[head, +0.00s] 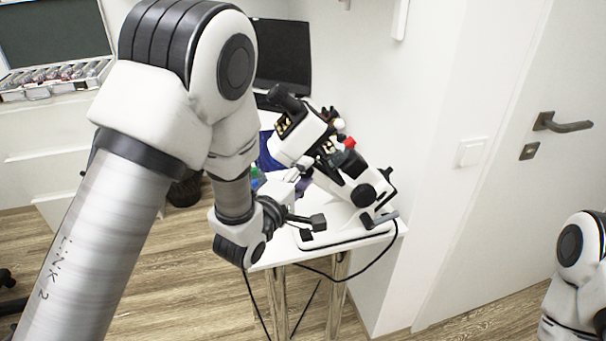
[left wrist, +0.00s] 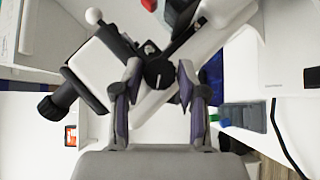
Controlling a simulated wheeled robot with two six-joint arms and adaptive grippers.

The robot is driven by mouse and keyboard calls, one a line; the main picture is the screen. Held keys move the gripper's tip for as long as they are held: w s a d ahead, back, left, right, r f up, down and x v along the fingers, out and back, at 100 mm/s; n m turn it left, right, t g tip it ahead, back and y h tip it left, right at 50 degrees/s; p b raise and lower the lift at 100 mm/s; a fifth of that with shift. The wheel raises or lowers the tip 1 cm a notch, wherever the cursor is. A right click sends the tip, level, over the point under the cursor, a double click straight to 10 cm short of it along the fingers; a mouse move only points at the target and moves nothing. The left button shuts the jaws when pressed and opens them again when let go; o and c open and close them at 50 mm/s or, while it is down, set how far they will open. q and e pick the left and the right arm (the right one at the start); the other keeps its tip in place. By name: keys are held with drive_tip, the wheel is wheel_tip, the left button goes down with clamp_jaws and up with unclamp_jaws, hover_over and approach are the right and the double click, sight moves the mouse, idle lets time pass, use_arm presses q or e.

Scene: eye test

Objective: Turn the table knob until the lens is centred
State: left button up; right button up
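A white and black lens-measuring instrument (head: 345,185) stands tilted on its white base on a small table. My left gripper (head: 299,180) is at its left side. In the left wrist view the gripper (left wrist: 159,80) is open, with its fingers apart on either side of a round black knob (left wrist: 159,72) on the instrument. A small gap seems to show on both sides; I cannot tell whether either finger touches it. Another black knob (head: 363,195) faces right in the head view. I cannot make out the lens. My right gripper is out of view.
The white table (head: 384,232) has a cable hanging from its right side. A dark monitor (head: 284,55) stands behind. A case of lenses (head: 55,78) lies on the cabinet at left. A white door (head: 520,170) is at right. Small coloured items sit behind the gripper.

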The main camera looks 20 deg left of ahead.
use_arm(q)
clamp_jaws()
drive_tip(key=m+g+p, duration=0.1)
drive_tip(key=p, duration=0.1)
drive_tip(key=shift+r+y+p, duration=0.1)
drive_tip(key=shift+y+p, duration=0.2)
drive_tip(key=shift+p, duration=0.1)
drive_tip(key=o, duration=0.7)
unclamp_jaws()
